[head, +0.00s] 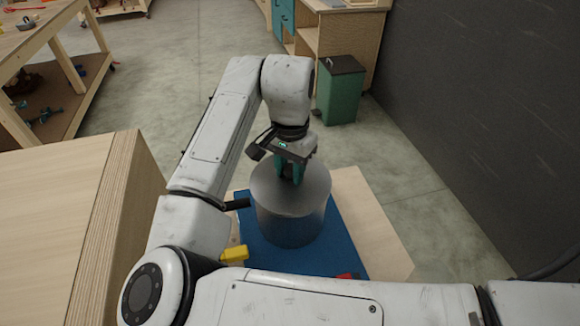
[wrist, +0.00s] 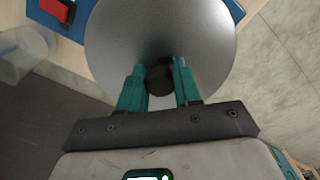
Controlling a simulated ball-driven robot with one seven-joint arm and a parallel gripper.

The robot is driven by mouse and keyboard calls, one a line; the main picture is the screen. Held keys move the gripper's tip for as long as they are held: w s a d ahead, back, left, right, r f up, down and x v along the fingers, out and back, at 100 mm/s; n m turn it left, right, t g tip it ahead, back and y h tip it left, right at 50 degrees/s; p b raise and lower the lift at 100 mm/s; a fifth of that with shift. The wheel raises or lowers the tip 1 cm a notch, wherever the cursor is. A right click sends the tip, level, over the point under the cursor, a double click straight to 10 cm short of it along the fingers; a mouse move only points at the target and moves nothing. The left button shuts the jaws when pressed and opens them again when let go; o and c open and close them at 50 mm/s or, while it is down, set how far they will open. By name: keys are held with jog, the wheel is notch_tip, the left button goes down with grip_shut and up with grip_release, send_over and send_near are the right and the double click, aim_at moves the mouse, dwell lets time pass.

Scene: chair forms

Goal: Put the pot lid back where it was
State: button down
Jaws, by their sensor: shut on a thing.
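The pot lid (head: 310,196) is a round grey metal disc, roughly level, over the grey metal pot (head: 290,228). I see no clear gap between lid and pot, but cannot tell if the lid rests fully on the rim. The pot stands on a blue mat (head: 335,240). My gripper (head: 290,180), with teal fingers, points down at the lid's middle and is shut on its dark knob (wrist: 160,78). In the wrist view the lid (wrist: 160,30) hides the pot below it.
The mat lies on a light wooden top (head: 375,225). A yellow thing (head: 235,254) and a red thing (head: 347,276) are near the mat's front edge. A wooden cabinet (head: 60,200) stands at left, a green bin (head: 341,92) behind, and a dark wall (head: 480,100) at right.

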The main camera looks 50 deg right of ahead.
aim_at(290, 168)
jog(key=shift+f+b, duration=0.3)
jog(key=shift+f, duration=0.25)
dwell(0.4)
jog(key=c, duration=0.7)
grip_release()
notch_tip(290, 168, up, 11)
jog(key=shift+f+b, duration=0.1)
jog(key=shift+b, duration=0.4)
